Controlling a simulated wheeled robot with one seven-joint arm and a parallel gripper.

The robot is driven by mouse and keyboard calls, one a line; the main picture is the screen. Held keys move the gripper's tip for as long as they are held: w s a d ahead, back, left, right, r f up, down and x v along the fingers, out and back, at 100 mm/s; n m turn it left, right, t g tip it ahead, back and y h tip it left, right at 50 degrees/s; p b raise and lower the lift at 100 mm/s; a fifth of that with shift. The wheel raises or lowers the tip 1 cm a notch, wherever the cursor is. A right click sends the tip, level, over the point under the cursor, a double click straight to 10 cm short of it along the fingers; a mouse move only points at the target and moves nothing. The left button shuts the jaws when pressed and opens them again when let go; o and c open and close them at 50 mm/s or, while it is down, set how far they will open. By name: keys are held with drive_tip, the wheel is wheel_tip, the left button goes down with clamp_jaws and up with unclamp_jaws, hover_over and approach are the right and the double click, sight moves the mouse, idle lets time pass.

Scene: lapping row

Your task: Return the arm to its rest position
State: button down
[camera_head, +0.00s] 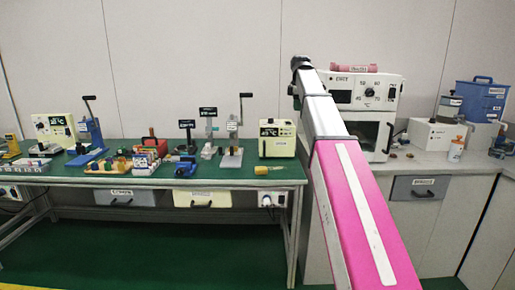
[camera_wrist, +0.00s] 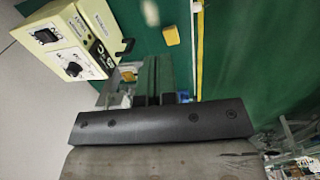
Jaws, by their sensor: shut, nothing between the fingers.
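My arm (camera_head: 345,190), pink and white, reaches up and away from the lower right in the head view. My gripper cannot be made out in the head view. In the wrist view its dark wide body crosses the bottom, and the short fingers (camera_wrist: 154,99) show just above it. The fingers are shut with nothing between them. A cream instrument box (camera_wrist: 72,40) with a dial is at upper left of the wrist view, apart from the fingers.
The green-topped bench (camera_head: 225,175) holds several tools and a cream box (camera_head: 277,138) left of my arm. The white oven (camera_head: 365,95) stands behind my arm on the grey counter (camera_head: 425,163). Green floor (camera_head: 150,245) is clear in front.

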drive_tip(key=s+f+m, duration=0.3)
drive_tip(key=f, duration=0.7)
drive_tip(key=s+f+m, duration=0.2)
drive_tip(key=s+f, duration=0.2)
drive_tip(key=f, duration=0.7)
drive_tip(key=s+f+m, duration=0.3)
drive_tip(key=f, duration=0.7)
drive_tip(key=s+d+f+m+g, duration=0.1)
drive_tip(key=s+f+m, duration=0.8)
drive_tip(key=s+f, duration=1.1)
wheel_tip(320, 180, down, 2)
drive_tip(key=shift+s+d+f+m, duration=0.1)
drive_tip(key=shift+s+d+m, duration=0.15)
drive_tip(key=shift+m, duration=0.05)
